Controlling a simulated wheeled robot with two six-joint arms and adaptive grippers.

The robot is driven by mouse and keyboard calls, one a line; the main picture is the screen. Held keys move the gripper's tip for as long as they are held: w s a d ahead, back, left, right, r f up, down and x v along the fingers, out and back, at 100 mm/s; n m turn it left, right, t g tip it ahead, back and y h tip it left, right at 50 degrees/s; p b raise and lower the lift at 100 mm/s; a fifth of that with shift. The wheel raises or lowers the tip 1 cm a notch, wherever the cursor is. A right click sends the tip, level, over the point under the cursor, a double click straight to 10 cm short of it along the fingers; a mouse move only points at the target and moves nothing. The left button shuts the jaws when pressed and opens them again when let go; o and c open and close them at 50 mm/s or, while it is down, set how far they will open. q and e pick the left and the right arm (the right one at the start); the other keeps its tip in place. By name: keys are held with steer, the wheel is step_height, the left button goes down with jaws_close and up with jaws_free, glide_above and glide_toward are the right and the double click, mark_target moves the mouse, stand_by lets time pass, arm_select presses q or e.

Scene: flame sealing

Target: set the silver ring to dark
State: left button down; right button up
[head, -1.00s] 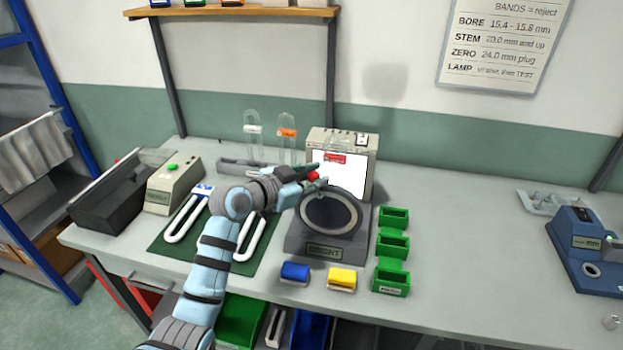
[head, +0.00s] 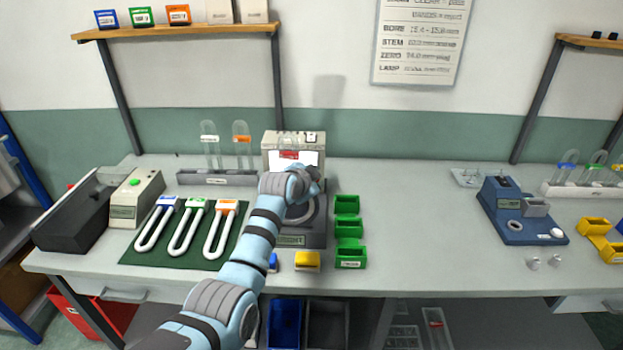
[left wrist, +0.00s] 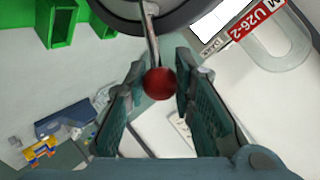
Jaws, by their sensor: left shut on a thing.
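The silver ring (head: 313,217) sits on a dark stand (head: 318,237) with a front label too small to read surely. My left wrist hides its upper left part. In the left wrist view the ring's dark underside (left wrist: 120,8) is at the top, with a metal lever (left wrist: 152,40) ending in a red knob (left wrist: 159,84). My left gripper (left wrist: 160,88) has its fingers on both sides of this knob and is shut on it. A small "DARK" label (left wrist: 212,46) shows nearby. In the head view the knob is hidden. My right gripper is out of view.
Behind the ring stands a box with a lit panel (head: 308,159) and a red-tagged tube (head: 290,155). U-tubes lie on a green mat (head: 130,256) to the left.

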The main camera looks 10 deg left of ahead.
arm_select(q)
steer(key=shift+d+f, duration=0.9)
steer(key=shift+f, duration=0.15)
steer(key=c, duration=1.3)
jaws_free()
steer(key=shift+w, duration=0.1)
steer(key=v, duration=1.2)
